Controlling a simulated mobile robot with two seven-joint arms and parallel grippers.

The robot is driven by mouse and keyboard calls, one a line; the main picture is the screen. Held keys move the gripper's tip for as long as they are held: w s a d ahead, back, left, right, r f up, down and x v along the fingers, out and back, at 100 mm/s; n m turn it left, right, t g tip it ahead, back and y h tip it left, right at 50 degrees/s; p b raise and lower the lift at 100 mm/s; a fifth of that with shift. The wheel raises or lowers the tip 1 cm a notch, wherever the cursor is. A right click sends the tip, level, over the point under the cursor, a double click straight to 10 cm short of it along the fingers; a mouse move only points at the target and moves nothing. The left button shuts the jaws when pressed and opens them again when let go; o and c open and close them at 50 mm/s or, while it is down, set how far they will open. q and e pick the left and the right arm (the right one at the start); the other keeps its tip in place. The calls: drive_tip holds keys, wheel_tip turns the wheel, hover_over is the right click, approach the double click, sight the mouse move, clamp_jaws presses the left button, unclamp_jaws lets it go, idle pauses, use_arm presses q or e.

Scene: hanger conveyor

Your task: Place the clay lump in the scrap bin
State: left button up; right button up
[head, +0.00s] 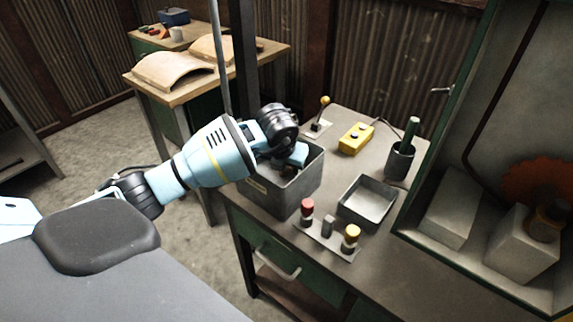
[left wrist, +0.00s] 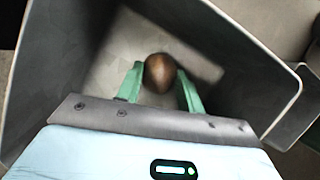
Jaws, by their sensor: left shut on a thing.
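The scrap bin (head: 286,191) is a grey open-topped box on the workbench in the head view. My left gripper reaches down into it from the left, and its fingertips are hidden there behind the wrist and the bin's wall. In the left wrist view, the green fingers of my left gripper (left wrist: 160,75) are shut on the brown, rounded clay lump (left wrist: 160,70). The grey walls of the bin (left wrist: 245,60) surround the lump, with the bin's floor beyond it. I cannot tell whether the lump touches the floor. My right gripper is not in view.
A shallow grey tray (head: 367,203) stands right of the bin. A block with red and yellow knobs (head: 328,229) is in front of it. A yellow button box (head: 356,138), a dark cup (head: 399,160) and a small lever (head: 319,124) stand behind. A green-framed cabinet bounds the right.

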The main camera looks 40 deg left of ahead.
use_arm(q)
drive_tip(key=o, duration=1)
drive_tip(key=shift+f, duration=0.1)
drive_tip(key=shift+r, duration=0.5)
drive_tip(key=p+v, duration=0.1)
drive_tip(key=v, duration=1)
drive_tip(key=shift+s+d+r, duration=0.1)
drive_tip(key=shift+r, duration=0.05)
